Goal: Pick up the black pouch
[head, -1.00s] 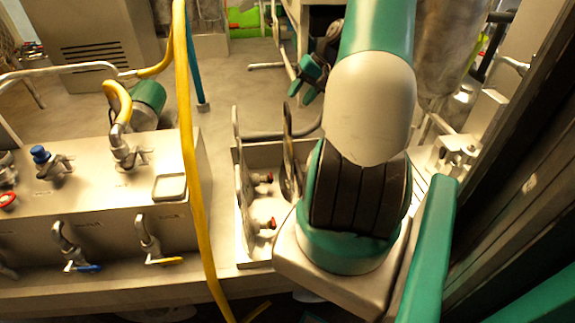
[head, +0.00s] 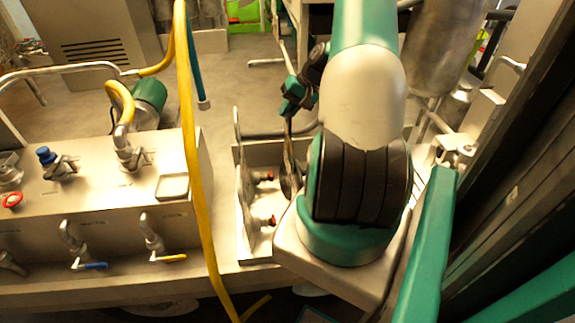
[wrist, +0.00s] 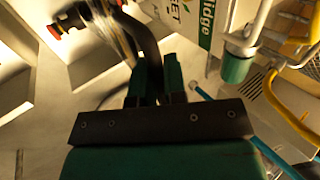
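I cannot make out the black pouch for certain in either view. My gripper (head: 290,100) hangs past my arm in the head view, above the area of the open metal box with the upright discs. In the wrist view its two green fingers (wrist: 156,75) point up the picture, a narrow gap apart. A black curved band (wrist: 142,35) runs down between them. I cannot tell whether the fingers touch it or whether it belongs to the pouch. My arm hides part of the area around the gripper in the head view.
A metal cabinet with valves (head: 105,190) stands at the left. A yellow hose (head: 190,130) hangs in front of it. The open metal box (head: 262,154) is beside my arm. A steel cylinder (head: 442,48) is at the upper right. Bare floor shows behind the cabinet.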

